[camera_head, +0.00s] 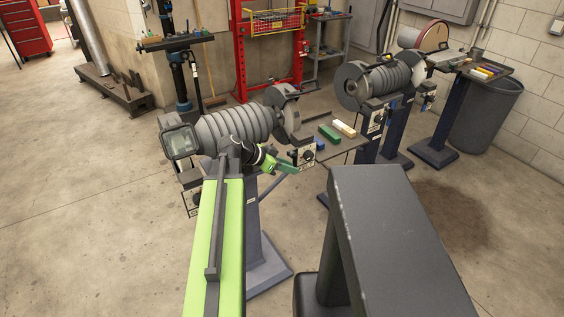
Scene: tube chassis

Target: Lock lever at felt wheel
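A grinder-like machine on a dark blue pedestal stands in the middle, with a row of grey ribbed discs (232,126) along its shaft. A larger dark wheel (282,106) sits at its right end. I cannot tell which part is the felt wheel, and I cannot make out a lock lever. My green and black arm reaches up from the bottom to this machine. My gripper (270,161) is in front of the discs, small and partly merged with the machine behind. A green bar-shaped piece (288,168) shows at its end. I cannot tell whether it is held.
A second similar machine (384,82) stands behind right, then a disc sander (432,38) and a grey bin (487,112). Open concrete floor (80,220) lies left.

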